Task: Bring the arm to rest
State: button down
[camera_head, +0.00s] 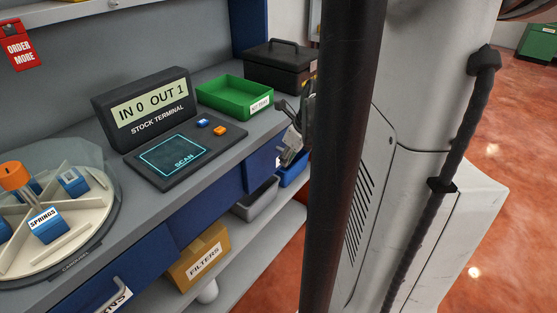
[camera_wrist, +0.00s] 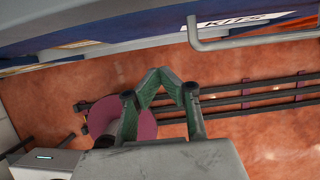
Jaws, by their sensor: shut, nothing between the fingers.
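My gripper (camera_wrist: 160,72) is shut and empty. In the wrist view its two green-padded fingertips meet over the orange floor, just below the cabinet front. In the head view my gripper (camera_head: 292,130) hangs beside the front edge of the counter, near the green tray. Part of it and the rest of the arm are hidden behind a dark vertical pole.
The counter holds a stock terminal (camera_head: 147,109) reading IN 0 OUT 1, a green tray (camera_head: 236,97), a black toolbox (camera_head: 279,68) and a carousel (camera_head: 62,262) with blue boxes. A drawer handle (camera_wrist: 240,43) is close above the fingers. Dark rails (camera_wrist: 260,97) cross the floor.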

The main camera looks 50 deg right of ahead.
jog(key=p+v, duration=0.1)
jog(key=v, duration=0.5)
jog(key=shift+s+r+p, duration=0.2)
jog(key=shift+r+p, duration=0.05)
jog(key=shift+p, duration=0.05)
jog(key=shift+w, duration=0.1)
